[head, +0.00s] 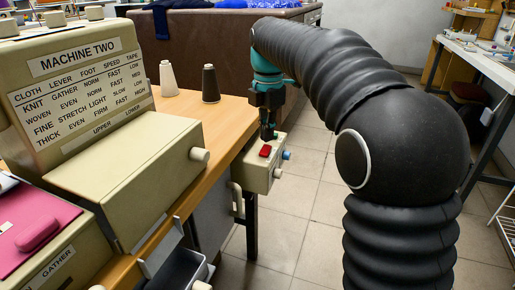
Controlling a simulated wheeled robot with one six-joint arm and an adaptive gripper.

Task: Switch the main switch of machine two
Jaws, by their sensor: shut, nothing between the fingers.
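Machine two (80,100) is a beige machine on a wooden table at the left, with a large settings label reading "MACHINE TWO". A beige switch box (258,176) sits at the table's right edge. It has a red rocker switch (265,151) on top, a blue knob (286,155) and a pale knob on its side. My gripper (268,136) is shut and points down, just above and behind the red switch. I cannot tell if its tips touch the box. My arm comes in from the right.
An open drawer (180,270) sticks out below the table front. Tiled floor (310,200) is free between the table and my arm.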

